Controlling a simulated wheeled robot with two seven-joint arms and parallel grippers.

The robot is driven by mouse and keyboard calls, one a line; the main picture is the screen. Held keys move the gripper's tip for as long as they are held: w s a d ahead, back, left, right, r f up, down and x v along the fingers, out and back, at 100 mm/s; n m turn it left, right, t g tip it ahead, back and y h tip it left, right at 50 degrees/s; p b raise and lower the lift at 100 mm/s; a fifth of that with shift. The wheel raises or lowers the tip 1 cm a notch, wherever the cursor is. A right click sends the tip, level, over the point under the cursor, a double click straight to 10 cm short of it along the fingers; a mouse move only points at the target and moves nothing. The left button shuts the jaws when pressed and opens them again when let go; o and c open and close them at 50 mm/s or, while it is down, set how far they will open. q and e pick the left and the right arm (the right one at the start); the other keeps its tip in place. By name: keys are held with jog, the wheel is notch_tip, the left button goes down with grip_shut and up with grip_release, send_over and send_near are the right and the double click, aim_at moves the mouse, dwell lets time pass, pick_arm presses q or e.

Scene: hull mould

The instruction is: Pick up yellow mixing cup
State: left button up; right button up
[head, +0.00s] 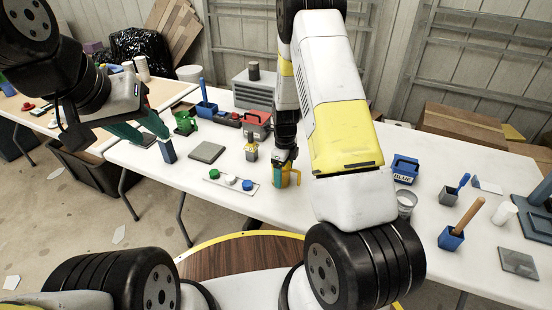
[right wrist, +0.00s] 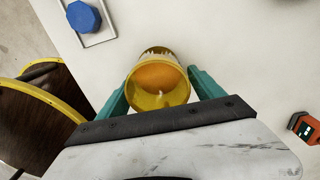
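The yellow mixing cup (head: 281,180) stands on the white table near its front edge, with a handle on its right side. In the right wrist view the cup (right wrist: 150,102) shows its round rim and an orange inside. My right gripper (right wrist: 158,82) has one teal finger on each side of the cup. Whether the fingers press on it is not clear. My left gripper (head: 159,138) is over the table's left part, its teal fingertips at the top of a dark blue block (head: 168,152). I cannot tell whether it holds the block.
A strip with green, white and blue knobs (head: 232,182) lies left of the cup. A grey square plate (head: 207,152) and a small grey cup with a yellowish top (head: 251,153) are behind.

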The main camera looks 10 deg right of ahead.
jog(key=c, duration=1.2)
jog(key=shift+r, duration=0.1)
